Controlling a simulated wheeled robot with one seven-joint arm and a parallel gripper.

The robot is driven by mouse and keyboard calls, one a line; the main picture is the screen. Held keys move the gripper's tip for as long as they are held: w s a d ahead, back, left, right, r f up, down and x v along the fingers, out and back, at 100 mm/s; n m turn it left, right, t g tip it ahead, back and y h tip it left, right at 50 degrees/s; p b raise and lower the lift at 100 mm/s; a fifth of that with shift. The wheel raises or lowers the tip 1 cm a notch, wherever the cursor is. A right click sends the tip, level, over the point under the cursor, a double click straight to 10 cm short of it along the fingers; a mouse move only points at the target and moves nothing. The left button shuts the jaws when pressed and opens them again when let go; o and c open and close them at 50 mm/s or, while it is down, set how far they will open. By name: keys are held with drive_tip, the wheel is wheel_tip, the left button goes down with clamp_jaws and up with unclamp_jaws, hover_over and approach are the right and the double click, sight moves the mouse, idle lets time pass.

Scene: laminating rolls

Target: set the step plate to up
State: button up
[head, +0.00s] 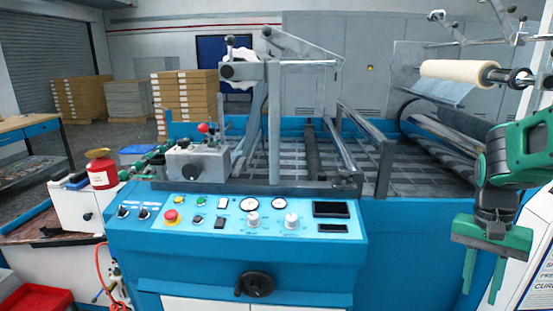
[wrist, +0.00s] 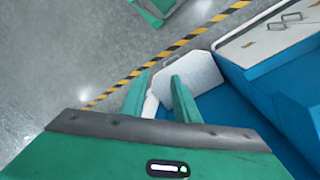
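A pale grey plate (wrist: 195,77), which looks like the step plate, shows in the wrist view low beside the blue machine base, partly behind my fingers. I cannot tell its exact tilt. No step plate can be made out in the head view. My gripper (head: 482,287) hangs fingers-down at the right of the head view, in front of the machine's blue front. Its two green fingers stand apart with nothing held. In the wrist view the open fingers (wrist: 159,77) overlap the near part of the plate, which appears farther off beyond the tips.
The blue laminating machine's control panel (head: 240,222) juts out left of my gripper. A white sign panel (head: 530,275) stands close at right. In the wrist view, a white panel with handles (wrist: 268,38) lies right, and a yellow-black floor stripe (wrist: 185,40) borders open grey floor.

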drive_tip(key=s+a+r+n+t, duration=0.1)
drive_tip(key=s+a+n, duration=0.2)
drive_tip(key=s, duration=0.8)
drive_tip(key=shift+a+y, duration=0.4)
drive_tip(key=shift+a, duration=0.1)
drive_tip(key=shift+s+a+n+t, duration=0.1)
drive_tip(key=shift+s+n+t, duration=0.1)
drive_tip(key=shift+n+t, duration=0.1)
clamp_jaws()
